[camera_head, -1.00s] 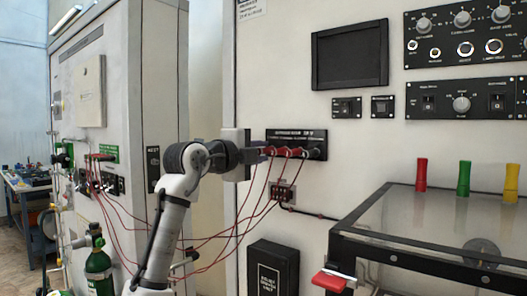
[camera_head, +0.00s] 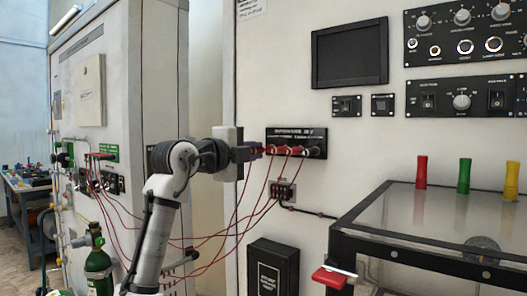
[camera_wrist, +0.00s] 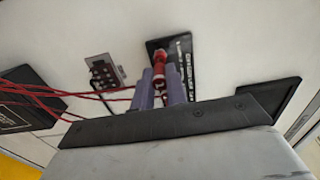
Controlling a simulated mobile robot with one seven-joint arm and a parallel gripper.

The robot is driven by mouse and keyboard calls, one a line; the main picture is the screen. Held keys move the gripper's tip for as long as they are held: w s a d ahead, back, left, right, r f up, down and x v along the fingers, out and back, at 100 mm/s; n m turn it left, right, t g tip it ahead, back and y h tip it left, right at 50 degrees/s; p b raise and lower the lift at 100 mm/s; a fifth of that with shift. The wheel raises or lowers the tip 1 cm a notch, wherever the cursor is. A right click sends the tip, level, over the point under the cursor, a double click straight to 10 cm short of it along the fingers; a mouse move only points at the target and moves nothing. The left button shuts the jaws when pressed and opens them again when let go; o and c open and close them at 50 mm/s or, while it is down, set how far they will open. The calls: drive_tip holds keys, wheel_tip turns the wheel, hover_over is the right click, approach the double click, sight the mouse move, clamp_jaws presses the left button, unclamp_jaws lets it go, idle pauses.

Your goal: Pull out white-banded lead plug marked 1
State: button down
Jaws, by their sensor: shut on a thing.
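A black label panel (camera_head: 297,138) on the pale cabinet wall holds a row of red lead plugs (camera_head: 291,150) with red leads hanging down. My gripper (camera_head: 260,150) is at the left end of this row. In the wrist view, my gripper (camera_wrist: 160,90) has its two purple-grey fingers shut on a red plug (camera_wrist: 159,70) with pale bands, in front of the black panel (camera_wrist: 176,62). The number on the plug is too small to read. I cannot tell whether its tip is in the socket.
A small socket block (camera_head: 283,192) with red leads is below the panel. Red leads (camera_head: 215,240) stretch left to another cabinet (camera_head: 118,80). A black box (camera_head: 272,268) is low on the wall. A glass-topped frame (camera_head: 420,220) with coloured plugs stands at right.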

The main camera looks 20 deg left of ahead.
drive_tip(key=shift+v, duration=1.35)
drive_tip(key=shift+s, duration=0.1)
